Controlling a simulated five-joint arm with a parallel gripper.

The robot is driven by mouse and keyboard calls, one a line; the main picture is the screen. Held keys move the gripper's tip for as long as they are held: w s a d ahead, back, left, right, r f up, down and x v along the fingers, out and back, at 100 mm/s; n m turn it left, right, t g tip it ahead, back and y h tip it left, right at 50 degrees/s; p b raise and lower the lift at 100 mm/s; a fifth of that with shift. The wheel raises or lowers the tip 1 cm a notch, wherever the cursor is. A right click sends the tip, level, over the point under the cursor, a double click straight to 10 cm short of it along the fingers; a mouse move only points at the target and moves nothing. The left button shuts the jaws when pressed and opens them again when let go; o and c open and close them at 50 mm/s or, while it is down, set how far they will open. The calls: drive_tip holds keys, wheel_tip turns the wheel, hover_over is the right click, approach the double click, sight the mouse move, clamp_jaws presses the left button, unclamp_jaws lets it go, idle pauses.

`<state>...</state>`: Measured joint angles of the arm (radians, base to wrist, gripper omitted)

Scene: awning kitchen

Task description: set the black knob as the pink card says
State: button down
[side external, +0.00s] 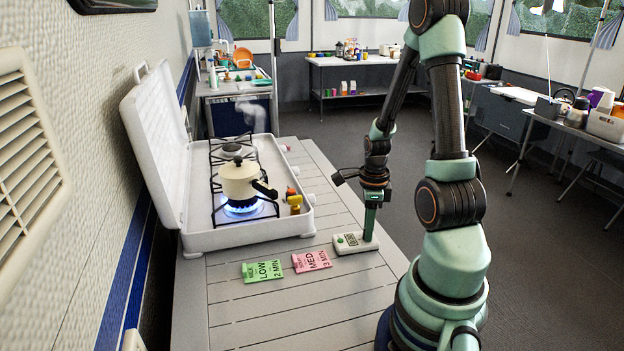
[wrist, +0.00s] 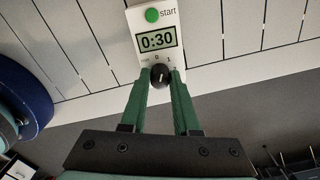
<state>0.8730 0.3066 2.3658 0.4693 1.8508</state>
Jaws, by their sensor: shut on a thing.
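The pink card (side external: 311,261) lies flat on the slatted table; it reads MED and 3 MIN, with smaller print I cannot make out. A white timer (side external: 352,243) lies to its right. In the wrist view the timer's display (wrist: 157,39) reads 0:30, with a green start button (wrist: 152,15) above it. The black knob (wrist: 159,74) is on the timer below the display, with small marks around it. My gripper (side external: 369,236) points down at the timer. In the wrist view its green fingers (wrist: 160,82) are shut on the black knob.
A green card (side external: 262,271) reading LOW and 2 MIN lies left of the pink one. The open white camping stove (side external: 250,237) stands behind the cards. A cream pot (side external: 240,184) sits over a blue flame (side external: 242,208).

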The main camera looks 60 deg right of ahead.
drive_tip(key=m, duration=0.3)
drive_tip(key=shift+m, duration=0.4)
drive_tip(key=m, duration=0.4)
unclamp_jaws()
drive_tip(key=shift+r, duration=0.1)
drive_tip(key=shift+r, duration=3.45)
